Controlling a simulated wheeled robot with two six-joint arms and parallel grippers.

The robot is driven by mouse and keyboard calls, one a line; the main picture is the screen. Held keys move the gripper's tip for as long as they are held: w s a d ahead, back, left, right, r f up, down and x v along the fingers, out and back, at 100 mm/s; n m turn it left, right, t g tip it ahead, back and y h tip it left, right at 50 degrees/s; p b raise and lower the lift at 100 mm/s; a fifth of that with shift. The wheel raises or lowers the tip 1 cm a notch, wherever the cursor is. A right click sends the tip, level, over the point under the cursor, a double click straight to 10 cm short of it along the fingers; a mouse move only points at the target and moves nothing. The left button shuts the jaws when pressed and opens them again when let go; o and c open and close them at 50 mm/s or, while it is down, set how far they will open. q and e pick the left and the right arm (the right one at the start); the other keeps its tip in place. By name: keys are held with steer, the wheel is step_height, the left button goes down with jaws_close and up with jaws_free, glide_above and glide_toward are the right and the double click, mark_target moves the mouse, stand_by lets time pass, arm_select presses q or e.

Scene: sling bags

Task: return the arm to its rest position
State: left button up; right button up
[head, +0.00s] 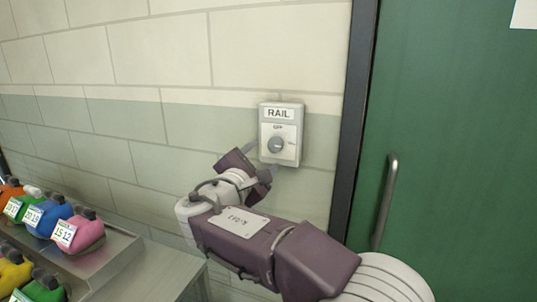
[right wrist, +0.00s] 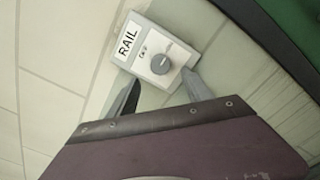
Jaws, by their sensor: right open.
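My right arm reaches in from the bottom right of the head view, toward a grey wall box labelled RAIL (head: 284,118). Its right gripper (head: 262,158) is open near the lower left of the box. In the right wrist view the two fingers (right wrist: 160,95) stand apart, one on each side below a round grey knob (right wrist: 160,64) on the box. Nothing is between the fingertips. The knob also shows in the head view (head: 276,145), with the word OFF above it. Whether a finger touches the box I cannot tell. My left gripper is out of view.
Several coloured sling bags (head: 78,233) with number tags lie on a metal rack (head: 122,246) at the lower left. A green door (head: 460,130) with a metal handle (head: 385,200) stands at the right, behind a dark frame (head: 354,110). The block wall (head: 160,60) is close behind the gripper.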

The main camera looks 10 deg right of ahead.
steer(key=shift+s+a, duration=0.15)
steer(key=shift+s, duration=0.05)
